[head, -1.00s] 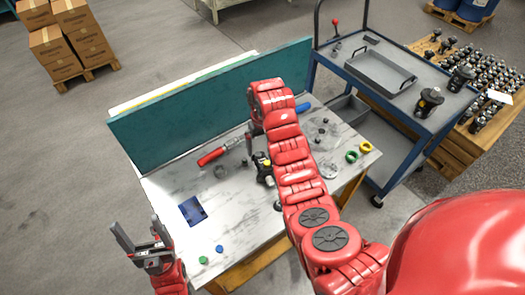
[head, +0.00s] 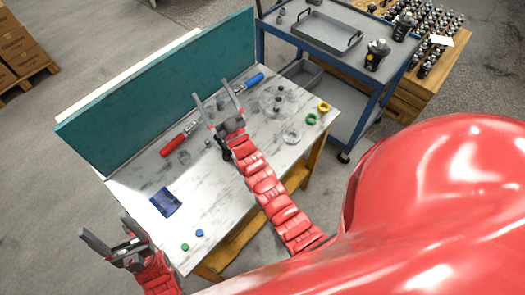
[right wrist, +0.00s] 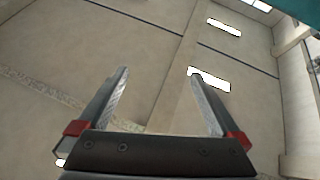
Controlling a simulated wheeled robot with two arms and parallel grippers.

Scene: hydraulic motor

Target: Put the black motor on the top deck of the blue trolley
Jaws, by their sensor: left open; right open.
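A black motor (head: 225,149) on the marble-topped workbench is mostly hidden behind my right arm; only a dark part shows. The blue trolley (head: 335,71) stands behind the bench's right end. Its grey top deck carries two black motors, one nearer (head: 376,56) and one farther (head: 402,27). My right gripper (head: 210,89) is open and empty above the bench, fingers pointing up and away. In the right wrist view, its spread fingers (right wrist: 158,72) have only the distant building surfaces between them. My left gripper (head: 102,224) is open and empty by the bench's front-left corner.
A grey tray (head: 327,32) takes up part of the trolley's top deck. A teal panel (head: 165,95) walls the bench's back. Red-handled (head: 173,146) and blue-handled (head: 250,80) tools, green and yellow rings (head: 323,107) and a blue item (head: 165,202) lie on the bench.

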